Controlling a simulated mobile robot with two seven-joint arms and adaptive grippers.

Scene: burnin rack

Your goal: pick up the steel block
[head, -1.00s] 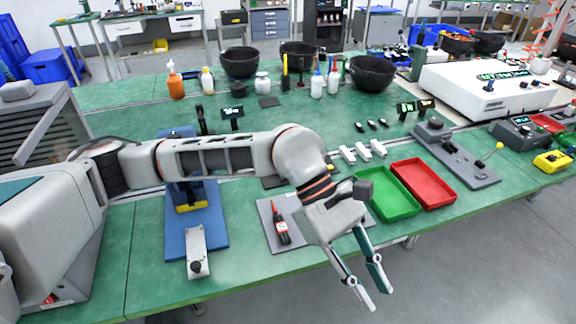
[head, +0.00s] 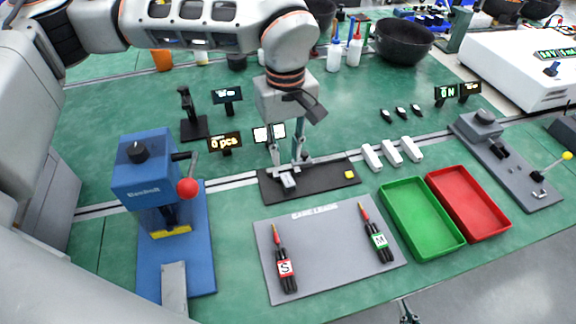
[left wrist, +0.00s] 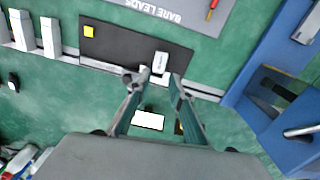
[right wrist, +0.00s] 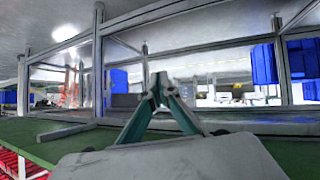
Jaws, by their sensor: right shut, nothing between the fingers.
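The steel block (head: 288,180), a small light-grey piece, lies on the black mat (head: 322,184) behind the grey lead sheet. It also shows in the left wrist view (left wrist: 162,58), just past the fingertips. My left gripper (head: 289,164) points down over the mat at the block. Its fingers are apart in the left wrist view (left wrist: 159,81), with the block by the gap between the tips. I cannot tell whether they touch it. My right gripper (right wrist: 160,80) is shut and empty in the right wrist view, away from the block.
A yellow cube (head: 349,174) sits on the mat's right end. A blue press (head: 150,180) stands to the left. Grey sheet (head: 330,255) holds two lead bundles. Green (head: 415,245) and red (head: 490,231) trays lie right. Small displays stand behind the mat.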

